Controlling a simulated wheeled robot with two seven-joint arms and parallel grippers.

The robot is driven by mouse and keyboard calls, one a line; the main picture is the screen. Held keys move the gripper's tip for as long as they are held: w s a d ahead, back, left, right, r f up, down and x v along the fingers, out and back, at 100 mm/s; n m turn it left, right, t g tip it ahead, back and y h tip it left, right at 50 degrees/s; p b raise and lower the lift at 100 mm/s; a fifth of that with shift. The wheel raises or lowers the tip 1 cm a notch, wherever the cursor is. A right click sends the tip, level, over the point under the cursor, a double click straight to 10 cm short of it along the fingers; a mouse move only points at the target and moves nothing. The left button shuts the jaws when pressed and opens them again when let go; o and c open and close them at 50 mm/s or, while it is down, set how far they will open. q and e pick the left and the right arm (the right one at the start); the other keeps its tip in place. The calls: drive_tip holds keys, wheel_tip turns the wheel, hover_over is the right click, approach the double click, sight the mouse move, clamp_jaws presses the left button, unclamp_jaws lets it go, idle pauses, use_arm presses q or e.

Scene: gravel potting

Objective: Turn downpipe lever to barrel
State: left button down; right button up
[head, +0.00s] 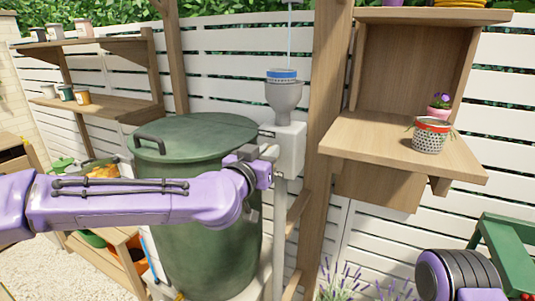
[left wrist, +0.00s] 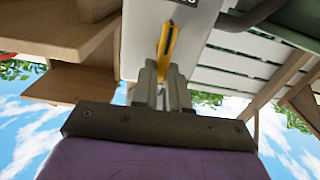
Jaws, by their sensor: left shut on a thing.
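The downpipe's pale diverter box (head: 291,142) stands beside the green barrel (head: 205,250), under a grey funnel (head: 284,97) with a blue band. My left gripper (head: 268,152) is at the front of this box. In the left wrist view, the yellow lever (left wrist: 167,45) runs down between the fingers of my left gripper (left wrist: 161,78), which are shut on its lower end. The box (left wrist: 185,12) is just behind the lever. In the head view the gripper hides the lever. My right arm shows at the bottom right, without its fingers.
The barrel lid (head: 200,135) has a dark handle. A wooden post (head: 325,120) rises right of the downpipe. A wooden shelf (head: 395,155) at right holds a patterned pot (head: 431,137). Shelves with small pots stand at left. Lavender grows low at the front.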

use_arm(q)
drive_tip(key=shift+w+a+f+n+b, duration=0.15)
drive_tip(key=shift+a+f+n+b, duration=0.25)
drive_tip(key=shift+n+b, duration=1.65)
drive_tip(key=shift+w+a+f+n+b, duration=0.1)
drive_tip(key=shift+a+f+n+b, duration=0.25)
drive_tip(key=shift+n, duration=3.4)
drive_tip(key=shift+w+a+f+n+b, duration=0.15)
drive_tip(key=shift+a+f+n+b, duration=0.25)
drive_tip(key=shift+n+b, duration=1.65)
drive_tip(key=shift+d+n+p, duration=0.1)
drive_tip(key=shift+n+p, duration=0.75)
drive_tip(key=shift+n, duration=0.2)
drive_tip(key=c, duration=1.1)
unclamp_jaws()
drive_tip(key=shift+c, duration=0.2)
